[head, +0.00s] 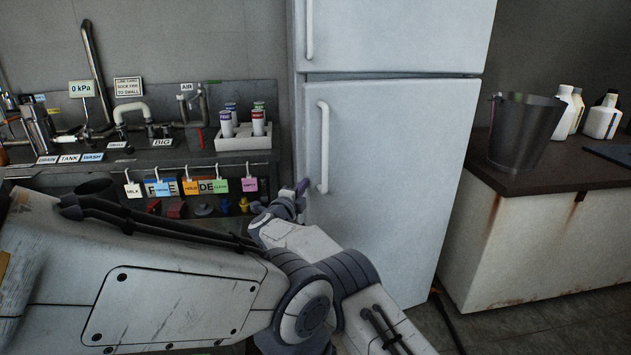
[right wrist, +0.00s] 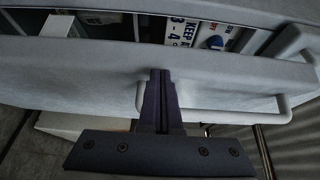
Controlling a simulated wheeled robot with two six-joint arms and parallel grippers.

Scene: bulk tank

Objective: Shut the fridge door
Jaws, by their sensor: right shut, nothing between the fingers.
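The white fridge (head: 395,45) stands in the middle of the head view, with an upper door and a larger lower door (head: 400,180). The lower door has a vertical white handle (head: 323,147) near its left edge. In the right wrist view the door (right wrist: 70,70) stands ajar, with a gap along its edge showing the inside. My right gripper (head: 301,187) is shut and empty, at the door's left edge beside the lower end of the handle. Its fingertips (right wrist: 160,73) are against or very near the door face, beside the handle (right wrist: 225,115). My left gripper is not in view.
A bench (head: 60,168) with pipes, labels and a white bottle tray (head: 243,141) is left of the fridge. Coloured tags hang from its front. At right, a rusty-sided counter (head: 540,240) carries a metal bucket (head: 524,130) and white bottles (head: 603,118). A printed label (right wrist: 185,30) shows inside the fridge.

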